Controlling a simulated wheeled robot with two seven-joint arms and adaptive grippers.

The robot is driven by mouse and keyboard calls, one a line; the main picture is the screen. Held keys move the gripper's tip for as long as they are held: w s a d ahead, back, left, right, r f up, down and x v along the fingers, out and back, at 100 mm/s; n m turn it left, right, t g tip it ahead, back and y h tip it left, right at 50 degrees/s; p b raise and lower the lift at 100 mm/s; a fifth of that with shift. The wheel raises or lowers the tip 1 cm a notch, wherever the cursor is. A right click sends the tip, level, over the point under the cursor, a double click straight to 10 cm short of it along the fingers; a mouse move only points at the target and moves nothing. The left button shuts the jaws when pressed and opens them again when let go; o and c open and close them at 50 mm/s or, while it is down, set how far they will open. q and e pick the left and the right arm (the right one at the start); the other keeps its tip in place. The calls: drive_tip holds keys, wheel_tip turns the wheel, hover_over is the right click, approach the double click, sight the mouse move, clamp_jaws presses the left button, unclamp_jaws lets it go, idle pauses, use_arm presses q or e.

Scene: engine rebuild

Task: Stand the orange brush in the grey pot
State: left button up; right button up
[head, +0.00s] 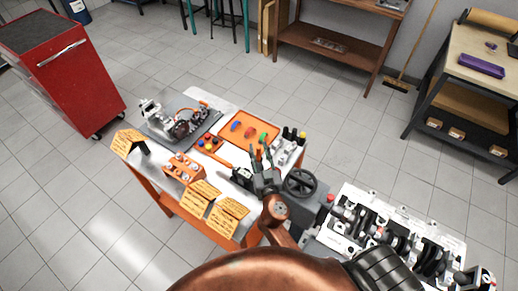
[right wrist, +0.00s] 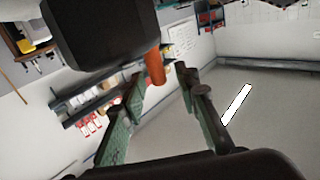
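An orange stick-like thing (head: 218,158), which looks like the brush, lies on the workbench left of my right gripper. I cannot make out its bristles. My right gripper (head: 261,152) is over the right part of the bench, its fingers apart. In the right wrist view the fingers of my right gripper (right wrist: 163,82) are also apart. An orange rod (right wrist: 155,66) shows near the left fingertip there; I cannot tell what it is or whether it touches. I cannot pick out the grey pot with certainty. My left gripper is not in view.
The bench carries an orange tray (head: 262,142) with coloured parts, an orange block (head: 183,167), yellow cards (head: 202,192) and a machine on a dark mat (head: 156,137). A handwheel (head: 300,183) stands close right of my right gripper. An engine block (head: 390,232) is further right.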

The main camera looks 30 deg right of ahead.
drive_tip(key=b+v, duration=0.1)
drive_tip(key=v, duration=0.2)
drive_tip(key=b+v, duration=0.1)
drive_tip(key=v, duration=0.2)
drive_tip(key=b+v, duration=0.1)
drive_tip(key=v, duration=0.3)
drive_tip(key=shift+f+b, duration=0.35)
drive_tip(key=shift+s+a+r, duration=0.1)
drive_tip(key=shift+s+r, duration=0.1)
drive_tip(key=shift+s, duration=0.45)
